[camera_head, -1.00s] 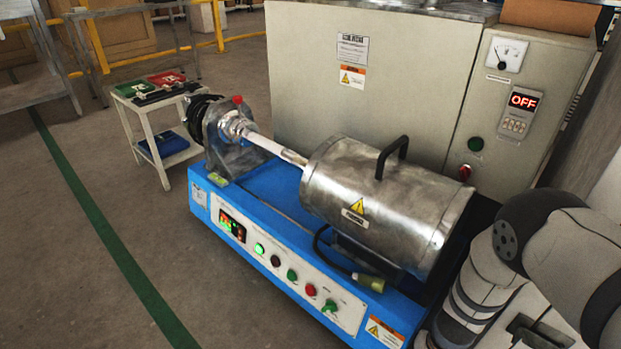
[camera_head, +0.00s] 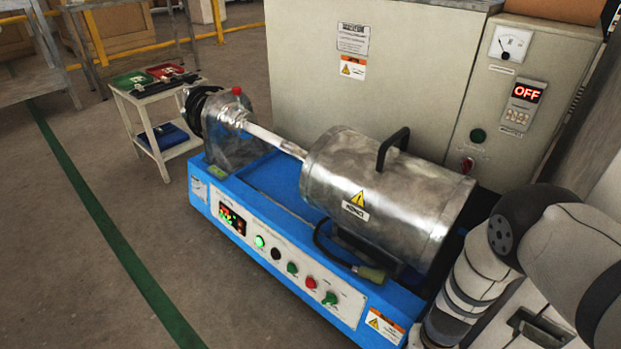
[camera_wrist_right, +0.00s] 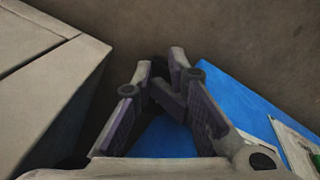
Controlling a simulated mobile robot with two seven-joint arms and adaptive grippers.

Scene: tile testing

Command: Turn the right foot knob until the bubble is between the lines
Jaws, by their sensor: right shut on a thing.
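The blue machine base (camera_head: 270,292) carries a steel cylinder (camera_head: 385,205) with a black handle. My right arm is at the right of the head view, and its gripper is out of sight there. In the right wrist view my right gripper (camera_wrist_right: 168,75) has its fingers drawn together beside the blue base (camera_wrist_right: 232,88), low near the floor. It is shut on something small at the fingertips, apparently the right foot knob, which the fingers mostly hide. I cannot make out the bubble or its lines in either view. My left gripper is not in view.
A grey cabinet (camera_head: 375,85) stands close behind the base; its display reads OFF (camera_head: 526,93). A white side table (camera_head: 150,105) with red and green trays stands at the back left. The floor in front, with its green line (camera_head: 110,235), is clear.

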